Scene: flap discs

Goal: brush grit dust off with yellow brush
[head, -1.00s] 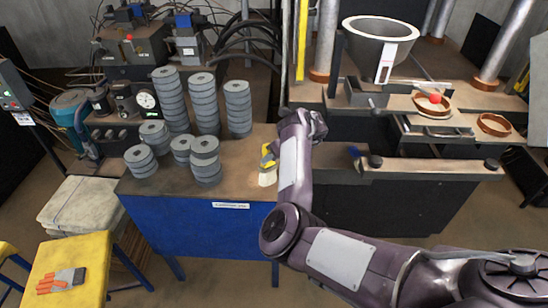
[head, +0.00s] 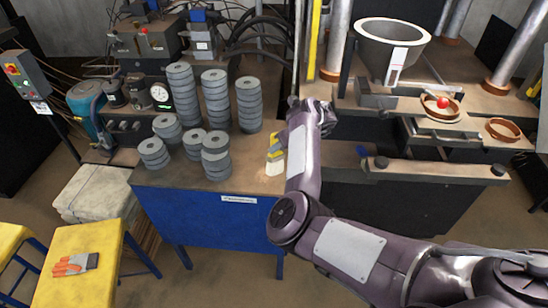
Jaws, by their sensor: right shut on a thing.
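The yellow brush (head: 275,154) with pale bristles is at the right end of the blue-fronted bench (head: 190,187), bristles pointing down. Whether the bristles touch the top cannot be told. My right gripper (head: 281,142) is shut on the brush, its jaws largely hidden by my own forearm and wrist. Grey flap discs stand in several stacks to the left: tall ones (head: 183,95) at the back, shorter ones (head: 216,157) in front. A brownish, dusty film shows on the bare bench top; single grains are too small to tell. My left gripper is not in view.
A press with a grey hopper (head: 392,48) stands at the right, with a brown ring (head: 503,130) on its deck. Machines and a dial gauge (head: 159,93) are behind the discs. A yellow stool (head: 82,262) with gloves is front left. Bench top between discs and brush is clear.

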